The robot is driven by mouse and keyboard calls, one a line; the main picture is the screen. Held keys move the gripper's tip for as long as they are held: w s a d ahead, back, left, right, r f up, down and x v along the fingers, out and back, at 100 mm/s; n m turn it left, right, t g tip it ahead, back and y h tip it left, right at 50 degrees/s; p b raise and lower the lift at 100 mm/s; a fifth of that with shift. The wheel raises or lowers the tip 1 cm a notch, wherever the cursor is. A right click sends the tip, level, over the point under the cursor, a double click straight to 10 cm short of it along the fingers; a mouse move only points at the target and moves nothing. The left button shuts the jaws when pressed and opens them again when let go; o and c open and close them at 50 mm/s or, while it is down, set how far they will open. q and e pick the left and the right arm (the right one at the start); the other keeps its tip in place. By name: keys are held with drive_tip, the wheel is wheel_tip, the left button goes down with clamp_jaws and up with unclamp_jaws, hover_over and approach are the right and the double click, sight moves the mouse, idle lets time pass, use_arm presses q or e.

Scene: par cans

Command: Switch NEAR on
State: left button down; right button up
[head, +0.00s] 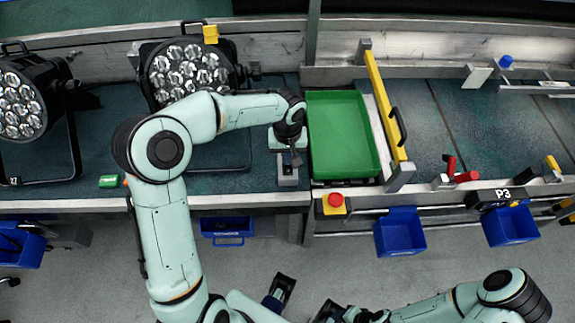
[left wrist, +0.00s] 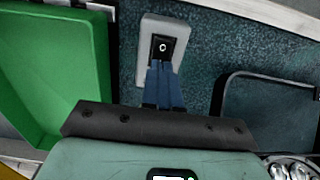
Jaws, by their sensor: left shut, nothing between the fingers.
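My left gripper (head: 292,160) is shut and empty, pointing down over a grey switch box on the teal bench, left of the green tray. In the left wrist view its blue fingers (left wrist: 162,68) are together, with their tips at the lower edge of a black rocker switch (left wrist: 162,47). The rocker bears a white ring mark and sits on a pale grey box (left wrist: 150,28). Whether the tips touch it, I cannot tell. In the head view a grey box (head: 287,177) shows just below the gripper. My right arm is low in the head view; its jaw state is unclear.
A green tray (head: 340,135) stands right beside the gripper. A black-framed lamp (head: 186,70) stands to the left, another lamp (head: 20,105) at the far left. A red button (head: 335,200) on yellow sits at the bench's front edge. Blue bins (head: 400,235) hang below.

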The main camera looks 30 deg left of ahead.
use_arm(q)
drive_tip(key=shift+r+p, duration=1.6)
drive_tip(key=shift+r, duration=1.25)
use_arm(e)
drive_tip(key=r, duration=0.2)
drive_tip(key=w+r, duration=0.1)
drive_tip(key=shift+w+r, duration=0.2)
drive_tip(key=shift+r, duration=0.2)
use_arm(q)
drive_tip(key=shift+f, duration=0.1)
use_arm(e)
drive_tip(key=shift+s, duration=0.15)
